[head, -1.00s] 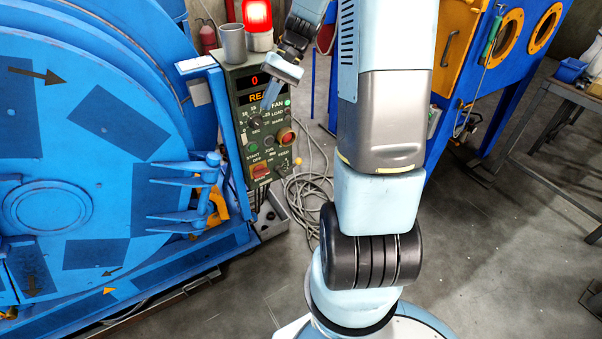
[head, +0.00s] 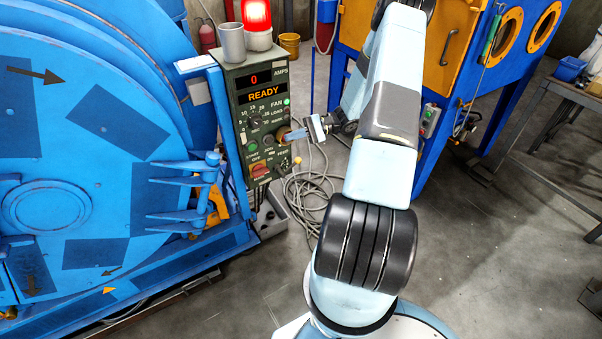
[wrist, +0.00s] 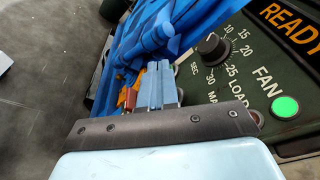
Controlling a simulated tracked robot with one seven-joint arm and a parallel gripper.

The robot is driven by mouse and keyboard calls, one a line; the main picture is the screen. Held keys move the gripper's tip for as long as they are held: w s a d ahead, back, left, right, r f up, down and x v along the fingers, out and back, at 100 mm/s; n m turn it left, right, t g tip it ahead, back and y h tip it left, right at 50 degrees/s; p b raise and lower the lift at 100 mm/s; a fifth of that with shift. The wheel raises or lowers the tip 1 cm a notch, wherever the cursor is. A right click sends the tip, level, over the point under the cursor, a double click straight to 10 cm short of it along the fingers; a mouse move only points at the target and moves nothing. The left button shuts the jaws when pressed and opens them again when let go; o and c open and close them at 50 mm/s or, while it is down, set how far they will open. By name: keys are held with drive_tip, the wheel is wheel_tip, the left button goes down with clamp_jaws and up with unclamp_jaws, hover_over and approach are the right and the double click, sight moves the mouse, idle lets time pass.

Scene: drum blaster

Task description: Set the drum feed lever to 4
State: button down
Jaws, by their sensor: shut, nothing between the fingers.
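The green control panel (head: 233,78) stands beside the blue drum machine, its displays reading 0 and READY. What looks like the feed control (head: 284,164) is at its lower right, with a small yellowish knob (head: 298,160) at the panel's edge; its setting is too small to read. My gripper (head: 291,136) is at the panel's right side, above that control and in front of an orange-ringed round control. I cannot tell whether it touches. In the wrist view my gripper's blue fingers (wrist: 158,84) are together and empty. The feed control does not show in the wrist view.
A black timer dial (head: 254,124), a green button (head: 252,146) and a red main switch (head: 259,171) are on the panel. A grey cup (head: 232,43) and lit red beacon (head: 257,14) stand on top. Cables (head: 308,190) lie on the floor beside it.

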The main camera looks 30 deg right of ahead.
drive_tip(key=s+d+f+m+t+h, duration=0.25)
drive_tip(key=f+m+t, duration=0.35)
drive_tip(key=f, duration=0.4)
drive_tip(key=s+d+f+m+t+h, duration=0.25)
drive_tip(key=f+m+t, duration=0.35)
drive_tip(key=f, duration=0.4)
drive_tip(key=s+d+f+m+t+h, duration=0.1)
drive_tip(key=d+f+m+t+h, duration=0.25)
drive_tip(key=f+t, duration=0.55)
drive_tip(key=w+a+r+g, duration=0.1)
drive_tip(key=w+a+r, duration=0.3)
drive_tip(key=w+r, duration=0.3)
drive_tip(key=shift+w+a+y, duration=0.35)
drive_tip(key=shift+w, duration=0.5)
drive_tip(key=shift+d+g, duration=0.15)
drive_tip(key=shift+g, duration=0.15)
